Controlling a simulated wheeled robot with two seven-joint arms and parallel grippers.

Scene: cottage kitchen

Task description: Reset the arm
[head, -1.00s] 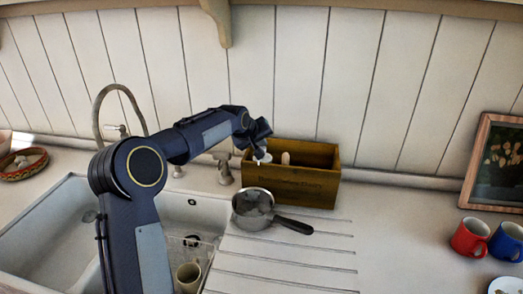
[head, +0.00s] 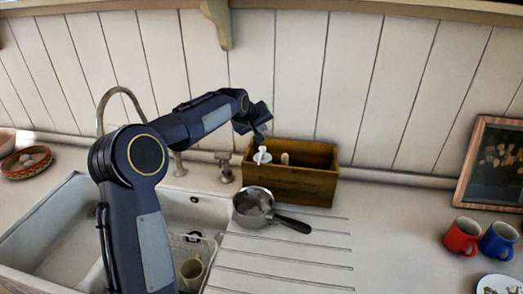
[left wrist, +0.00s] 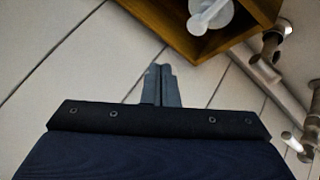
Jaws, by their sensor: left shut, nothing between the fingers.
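My left arm comes in from the left over the sink. My left gripper (head: 259,137) hangs in the air just above the back left corner of a wooden box (head: 310,187). Its fingers are shut and empty, as the left wrist view (left wrist: 160,85) also shows. A white-topped bottle or dispenser (head: 262,156) stands in the box, apart from the gripper; its white part also shows in the left wrist view (left wrist: 208,15). My right gripper is not in view.
A saucepan (head: 253,207) sits on the grooved drainboard in front of the box. The sink (head: 50,220) has a curved faucet (head: 107,100) and a rack holding a cup (head: 191,272). Red (head: 462,236) and blue (head: 499,241) mugs and a framed picture (head: 492,165) stand at right.

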